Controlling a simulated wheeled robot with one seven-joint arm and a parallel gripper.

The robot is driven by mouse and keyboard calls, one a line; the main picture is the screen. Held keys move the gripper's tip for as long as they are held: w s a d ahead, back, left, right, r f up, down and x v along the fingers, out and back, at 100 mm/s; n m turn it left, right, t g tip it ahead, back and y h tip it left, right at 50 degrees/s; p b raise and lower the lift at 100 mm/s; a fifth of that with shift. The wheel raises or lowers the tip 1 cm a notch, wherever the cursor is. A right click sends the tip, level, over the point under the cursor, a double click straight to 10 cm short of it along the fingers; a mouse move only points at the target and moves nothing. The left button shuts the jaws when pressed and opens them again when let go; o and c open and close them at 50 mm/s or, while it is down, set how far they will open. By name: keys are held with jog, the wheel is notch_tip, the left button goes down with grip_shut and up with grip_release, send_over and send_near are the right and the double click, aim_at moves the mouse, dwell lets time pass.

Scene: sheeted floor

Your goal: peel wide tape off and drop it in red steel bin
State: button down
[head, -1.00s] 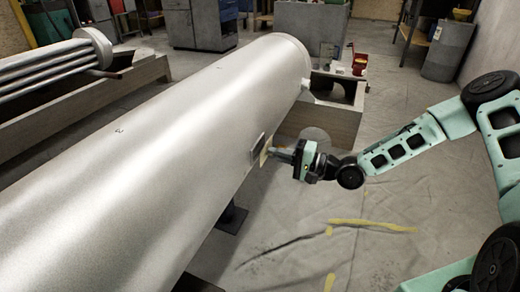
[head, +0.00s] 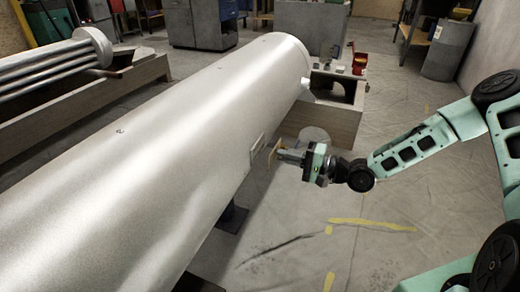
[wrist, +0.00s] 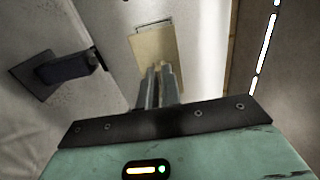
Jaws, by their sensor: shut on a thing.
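My gripper (head: 281,153) is shut on a flat tan piece of wide tape (head: 273,154), just right of the big silver cylinder (head: 150,150). The tape stands apart from the cylinder in the head view. In the wrist view the two fingers (wrist: 160,85) pinch the lower part of the tan tape (wrist: 152,45). A small pale rectangular plate (head: 257,142) shows on the cylinder's side, left of the tape. A small red container (head: 360,61), seemingly the red steel bin, stands on the bench at the cylinder's far end; its inside is too small to make out.
The low grey bench (head: 340,118) holds several small items near the red container. Dark support stands (head: 232,217) are under the cylinder; one shows in the wrist view (wrist: 65,69). The floor right of the cylinder is open, with yellow marks (head: 372,224).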

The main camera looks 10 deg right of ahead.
jog(key=shift+d, duration=0.1)
dwell(0.3)
jog(key=p+v, duration=0.1)
jog(key=v, duration=0.3)
dwell(0.5)
dwell(0.4)
jog(key=d+f+m+t+h+p, duration=0.35)
jog(key=d+m+t+h, duration=0.35)
jog(key=m+h, duration=0.55)
jog(key=s+r+p, duration=0.3)
jog(key=r+p, duration=0.8)
jog(key=p, duration=0.1)
jog(key=s+r+n+h+p, duration=0.1)
jog(key=s+r+p, duration=0.2)
jog(key=r+p, duration=0.8)
jog(key=s+r+h+p, duration=0.1)
jog(key=s+r+p, duration=0.2)
jog(key=r+p, duration=0.9)
jog(key=shift+n+p, duration=0.35)
jog(key=shift+p, duration=0.7)
